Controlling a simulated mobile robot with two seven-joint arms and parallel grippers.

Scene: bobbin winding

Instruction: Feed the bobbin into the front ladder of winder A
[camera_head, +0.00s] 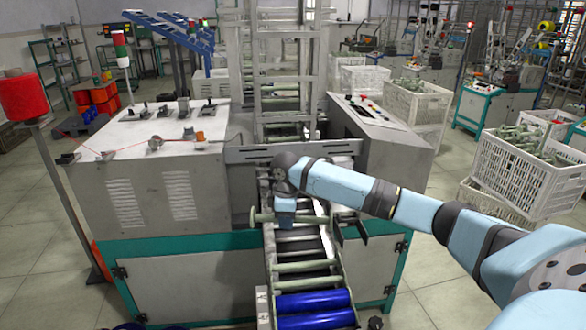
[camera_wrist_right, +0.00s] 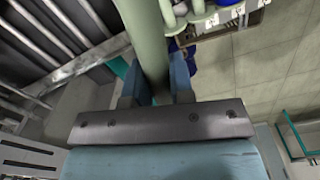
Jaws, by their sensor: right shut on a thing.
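My right gripper (camera_head: 284,207) reaches in from the right over the front ladder (camera_head: 342,267) of the winder in the middle. It points down and is shut on a pale green bobbin (camera_head: 262,217) that lies crosswise at the upper part of the ladder. In the right wrist view the green bobbin (camera_wrist_right: 147,35) runs between the two blue fingers (camera_wrist_right: 156,88). Whether it touches the ladder rails is hard to tell. Lower on the ladder lie bare green bobbins (camera_head: 306,266) and blue-wound bobbins (camera_head: 313,301). My left gripper is not in view.
The winder's grey cabinet (camera_head: 145,205) stands left of the ladder, and a control box (camera_head: 385,135) stands right. White crates (camera_head: 515,175) with green bobbins stand at the far right. A red yarn cone (camera_head: 27,97) is on a stand at left.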

